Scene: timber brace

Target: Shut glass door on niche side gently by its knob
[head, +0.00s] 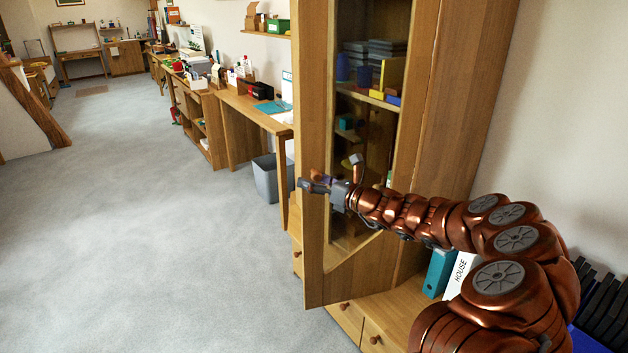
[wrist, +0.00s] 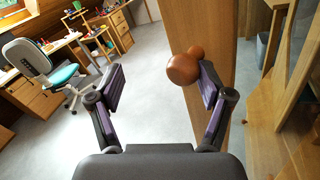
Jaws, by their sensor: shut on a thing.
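The glass door (head: 312,235) is a tall oak frame with a dark pane. In the head view it stands ajar, swung out from the cabinet. Its round brown wooden knob (wrist: 184,68) shows in the wrist view, on the door's wooden stile (wrist: 222,60). My gripper (head: 322,184) is at the door's left stile. In the wrist view my gripper (wrist: 162,84) has the knob at its fingertips, against the right finger; a gap shows between the knob and the left finger. The knob cannot be made out in the head view.
Behind the pane, shelves hold boxes and coloured blocks (head: 390,75). A drawer base (head: 400,310) with a teal binder (head: 440,272) juts out below. A grey bin (head: 268,178) stands under the desk (head: 262,108). The carpet (head: 140,230) to the left is clear.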

